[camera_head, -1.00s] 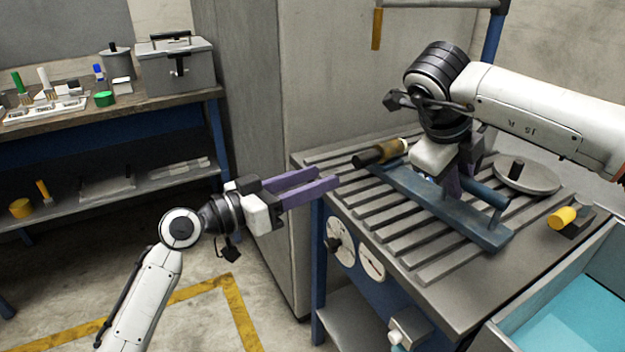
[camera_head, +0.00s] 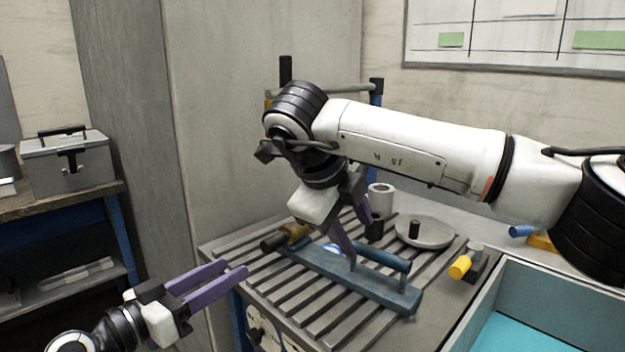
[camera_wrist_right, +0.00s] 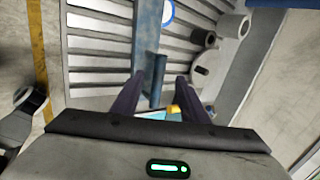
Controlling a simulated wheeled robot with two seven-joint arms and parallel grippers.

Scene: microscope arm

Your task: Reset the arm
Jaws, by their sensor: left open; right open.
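A blue metal device with a flat bar base (camera_head: 375,290) and a raised round blue arm (camera_head: 384,255) lies on the slotted table. My left gripper (camera_head: 238,273) is open and empty, left of the table and away from the device.
A blue-lined bin (camera_head: 520,335) is at the right front. A grey toolbox (camera_head: 65,165) stands on the left bench.

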